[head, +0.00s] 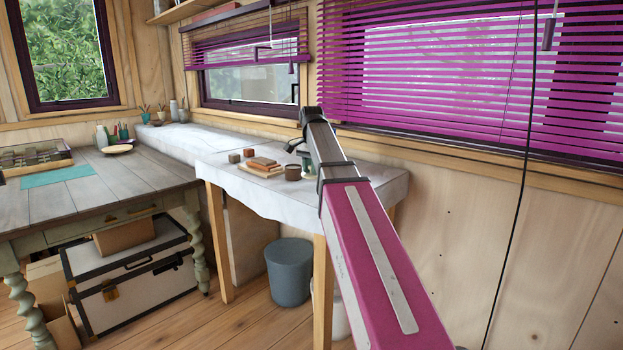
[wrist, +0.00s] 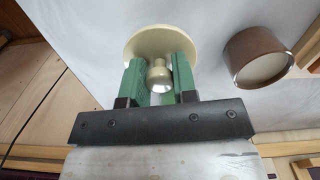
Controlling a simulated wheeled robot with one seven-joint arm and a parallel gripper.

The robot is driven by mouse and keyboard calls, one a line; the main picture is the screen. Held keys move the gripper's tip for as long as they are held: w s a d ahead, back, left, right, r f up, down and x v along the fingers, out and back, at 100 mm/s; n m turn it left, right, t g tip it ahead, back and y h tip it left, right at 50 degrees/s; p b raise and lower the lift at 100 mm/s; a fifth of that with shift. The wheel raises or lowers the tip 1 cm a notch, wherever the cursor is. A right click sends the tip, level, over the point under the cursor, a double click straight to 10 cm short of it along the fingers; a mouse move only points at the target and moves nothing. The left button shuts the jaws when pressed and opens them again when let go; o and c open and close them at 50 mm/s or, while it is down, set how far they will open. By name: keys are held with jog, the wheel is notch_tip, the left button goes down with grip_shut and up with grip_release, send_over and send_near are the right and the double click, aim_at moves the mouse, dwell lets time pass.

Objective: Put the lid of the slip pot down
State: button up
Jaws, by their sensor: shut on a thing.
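My gripper (wrist: 157,64) has its two green fingers shut on the knob of a round cream lid (wrist: 140,44), seen in the wrist view. In the head view my gripper (head: 298,146) is over the white-covered bench, and my arm hides most of what is below it. A round brown pot (wrist: 232,50) with a pale grey inside stands to the right of the lid, apart from it. The pot (head: 292,173) also shows in the head view, on the bench left of my arm. I cannot tell whether the lid touches the bench.
The white-covered bench (head: 225,171) holds small brown blocks (head: 234,158) and a stack of flat pieces (head: 262,164) left of the pot. A plank table (head: 110,175) stands at the left. A grey bin (head: 289,275) is under the bench. Purple blinds (head: 450,70) hang behind.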

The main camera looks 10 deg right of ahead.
aim_at(311, 178)
jog(key=shift+f, duration=1.75)
jog(key=shift+f, duration=0.25)
jog(key=o, duration=0.8)
notch_tip(311, 178, up, 12)
jog(key=shift+f, duration=0.2)
jog(key=shift+r, duration=0.5)
